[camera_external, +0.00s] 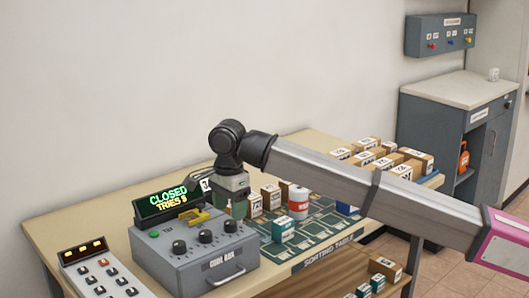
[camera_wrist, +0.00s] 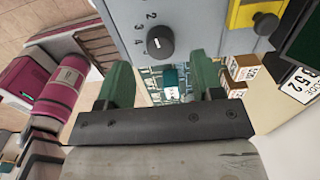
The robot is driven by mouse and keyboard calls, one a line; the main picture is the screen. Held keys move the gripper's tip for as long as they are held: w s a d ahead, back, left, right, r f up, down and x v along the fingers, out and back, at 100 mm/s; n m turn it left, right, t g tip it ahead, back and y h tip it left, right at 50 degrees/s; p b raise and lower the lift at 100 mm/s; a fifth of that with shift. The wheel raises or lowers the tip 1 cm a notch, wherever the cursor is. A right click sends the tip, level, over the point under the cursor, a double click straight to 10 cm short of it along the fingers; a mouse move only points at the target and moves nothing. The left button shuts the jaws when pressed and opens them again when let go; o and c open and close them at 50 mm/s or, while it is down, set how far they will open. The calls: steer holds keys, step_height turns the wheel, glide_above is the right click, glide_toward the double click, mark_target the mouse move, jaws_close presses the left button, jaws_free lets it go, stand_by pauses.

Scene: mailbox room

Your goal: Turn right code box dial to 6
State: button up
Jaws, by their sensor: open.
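The grey code box (camera_external: 200,262) stands on the sorting table with three black dials on its top. The right dial (camera_external: 230,225) is the one nearest my gripper. In the wrist view a black dial (camera_wrist: 160,40) with a white mark sits just beyond my fingertips, roughly between them, with 2, 3 and 4 visible beside it. The mark seems to point towards the 4 side; other numbers are hidden. My gripper (camera_wrist: 162,70) has its green fingers spread with nothing between them. In the external view my gripper (camera_external: 238,207) hangs by the box's right side.
A display (camera_external: 168,199) behind the box reads CLOSED, with a tries count. A yellow part (camera_external: 198,217) lies on the box top. A button panel (camera_external: 100,275) is at left. Small boxes and a red-and-white can (camera_external: 298,202) crowd the table right of my gripper.

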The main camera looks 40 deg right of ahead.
mark_target(230, 222)
steer(key=shift+f, duration=2.15)
steer(key=c, duration=0.9)
